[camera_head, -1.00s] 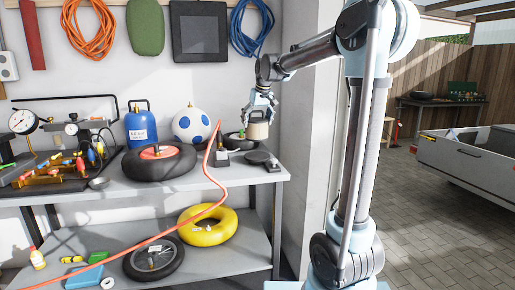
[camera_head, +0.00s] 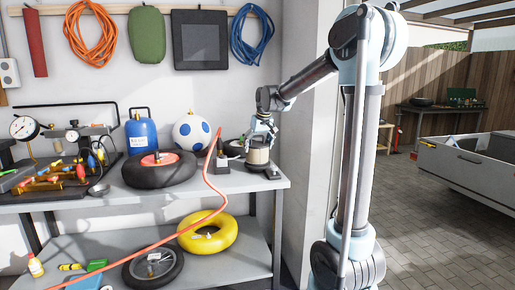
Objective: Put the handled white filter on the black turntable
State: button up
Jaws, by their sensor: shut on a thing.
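The handled white filter (camera_head: 258,156) is a small pale cylinder near the right end of the upper shelf. My gripper (camera_head: 261,138) is shut on its top from above and holds it upright. The black turntable (camera_head: 271,169) is directly below and behind the filter. The filter hides most of its disc, and only a dark part at the right shows. I cannot tell whether the filter's bottom touches the disc or hangs just above it. The handle is hidden by my fingers.
A small dark box (camera_head: 222,163) with an orange hose (camera_head: 210,160) stands just left of the filter. A wall corner is close on the right.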

jog(key=o, duration=1.1)
jog(key=shift+c, duration=0.2)
jog(key=v, duration=1.2)
jog(key=s+d+f+m+h, duration=0.1)
jog(key=s+d+f, duration=0.5)
jog(key=s, duration=0.3)
jog(key=s+d+f+m+g, duration=0.1)
jog(key=s+d+f, duration=0.45)
jog(key=s, duration=0.25)
jog(key=s+d+f+m+h, duration=0.1)
jog(key=s+d+f+m, duration=0.1)
jog(key=s+d+f, duration=0.6)
jog(key=s+d+f+m, duration=0.1)
jog(key=s+d+f, duration=0.1)
jog(key=s+f, duration=0.7)
jog(key=s, duration=0.2)
jog(key=shift+s+d+g, duration=0.35)
jog(key=shift+d+g, duration=0.05)
jog(key=shift+f, duration=0.15)
